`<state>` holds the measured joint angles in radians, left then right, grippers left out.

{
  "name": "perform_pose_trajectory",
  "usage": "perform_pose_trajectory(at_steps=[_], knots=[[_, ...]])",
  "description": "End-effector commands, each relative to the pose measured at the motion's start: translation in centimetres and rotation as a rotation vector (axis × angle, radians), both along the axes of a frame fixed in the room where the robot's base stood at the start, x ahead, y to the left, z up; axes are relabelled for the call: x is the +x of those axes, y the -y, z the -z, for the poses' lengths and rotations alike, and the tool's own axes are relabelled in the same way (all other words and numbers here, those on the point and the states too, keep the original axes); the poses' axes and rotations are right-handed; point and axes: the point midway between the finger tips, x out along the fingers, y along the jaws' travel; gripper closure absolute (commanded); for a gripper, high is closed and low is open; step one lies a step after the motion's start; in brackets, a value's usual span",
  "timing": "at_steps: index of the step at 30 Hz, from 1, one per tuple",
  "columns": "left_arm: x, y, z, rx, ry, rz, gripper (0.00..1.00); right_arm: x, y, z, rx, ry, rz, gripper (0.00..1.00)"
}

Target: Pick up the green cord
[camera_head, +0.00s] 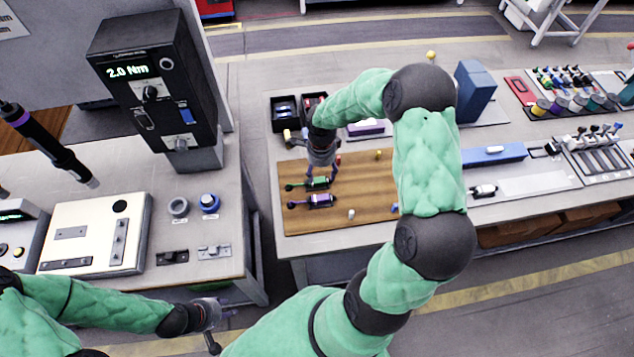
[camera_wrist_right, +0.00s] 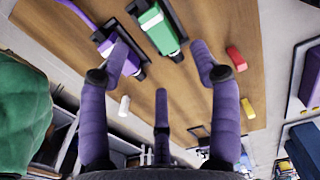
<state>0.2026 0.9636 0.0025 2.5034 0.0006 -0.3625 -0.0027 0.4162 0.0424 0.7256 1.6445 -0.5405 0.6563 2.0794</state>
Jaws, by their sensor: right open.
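The green cord (camera_head: 316,183), a green body with black ends, lies on the wooden board (camera_head: 360,215). It also shows in the right wrist view (camera_wrist_right: 160,30), beyond the fingertips. The purple cord (camera_head: 320,201) lies beside it, nearer the board's front. My right gripper (camera_head: 322,170) is over the board, just above the green cord. In the right wrist view its purple fingers (camera_wrist_right: 161,68) are spread and hold nothing; the green cord lies ahead of the gap between the two outer fingers. My left gripper (camera_head: 215,318) is low, in front of the left bench; its fingers are too small to read.
A black device reading 2.0 Nm (camera_head: 155,85) stands on the left bench. Small red (camera_wrist_right: 236,58) and yellow (camera_wrist_right: 248,108) pieces and a white piece (camera_wrist_right: 124,105) lie around the cords. Black bins (camera_head: 285,113) stand behind the board. A blue block (camera_head: 474,90) stands right of my arm.

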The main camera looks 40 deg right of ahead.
Motion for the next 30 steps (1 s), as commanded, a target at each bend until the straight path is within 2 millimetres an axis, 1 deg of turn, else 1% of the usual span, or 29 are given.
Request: perform_pose_trajectory(at_steps=[5,12,14,17,22,28,30], knots=[[0.0,0.0,0.2,0.000,0.000,0.000,0.60,0.1,-0.1,1.1,0.000,-0.001,-0.001,0.37],[0.0,0.0,0.9,0.000,0.000,0.000,0.60,0.4,-0.6,4.4,0.001,-0.002,-0.001,0.37],[0.0,0.0,1.0,0.000,0.000,0.000,0.60,0.4,-0.5,5.1,0.000,-0.001,-0.001,0.37],[0.0,0.0,1.1,0.000,0.000,0.000,0.60,0.5,-0.5,5.4,0.000,0.001,0.000,0.37],[0.0,0.0,1.0,0.000,0.000,0.000,0.60,0.5,-0.5,5.3,0.000,0.001,0.000,0.37],[0.0,0.0,1.0,0.000,0.000,0.000,0.60,0.5,-0.5,5.3,0.000,0.001,0.000,0.93],[0.0,0.0,1.0,0.000,0.000,0.000,0.60,0.5,-0.5,5.3,0.000,0.001,-0.001,0.94]])
